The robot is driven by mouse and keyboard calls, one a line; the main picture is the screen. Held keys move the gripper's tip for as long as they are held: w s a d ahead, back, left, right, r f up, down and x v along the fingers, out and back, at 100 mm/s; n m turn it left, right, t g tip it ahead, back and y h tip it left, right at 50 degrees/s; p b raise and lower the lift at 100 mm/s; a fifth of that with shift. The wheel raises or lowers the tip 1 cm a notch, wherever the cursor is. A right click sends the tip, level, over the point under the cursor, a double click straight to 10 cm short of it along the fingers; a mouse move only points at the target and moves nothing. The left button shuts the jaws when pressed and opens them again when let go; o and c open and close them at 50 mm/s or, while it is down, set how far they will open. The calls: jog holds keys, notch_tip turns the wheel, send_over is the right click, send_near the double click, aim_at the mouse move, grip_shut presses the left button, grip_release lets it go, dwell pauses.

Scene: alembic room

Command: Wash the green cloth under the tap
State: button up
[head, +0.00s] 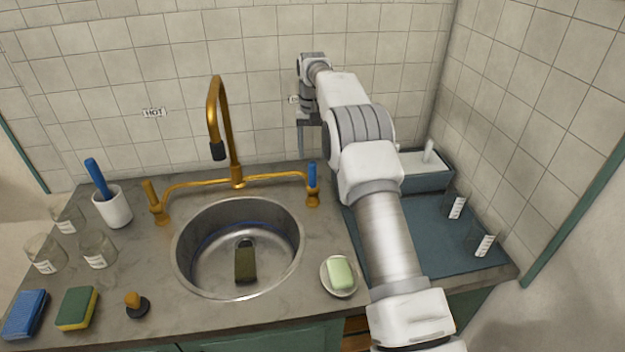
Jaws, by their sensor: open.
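A dark olive-green piece, apparently the green cloth (246,264), lies flat on the bottom of the round steel sink (180,262), by the drain. The brass tap (213,108) arches above the sink's back rim with its dark nozzle pointing down. No water stream shows. The tap has a brass left handle (155,203) and a blue-topped right handle (312,178). My gripper (311,150) is open and empty, pointing down above and behind the blue-topped handle, near the tiled wall. It is well apart from the cloth; part of it is hidden by my arm.
A soap dish (339,292) with green soap stands right of the sink. A blue mat (450,245) with beakers and a tray (428,181) lies further right. Left are glass beakers (98,249), a white cup (114,208), a green-yellow sponge (77,308) and a black-based stopper (137,306).

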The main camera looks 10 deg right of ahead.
aim_at(313, 176)
notch_tip(313, 176, down, 9)
jog(key=shift+f, duration=0.2)
grip_shut()
dwell(0.4)
dwell(1.1)
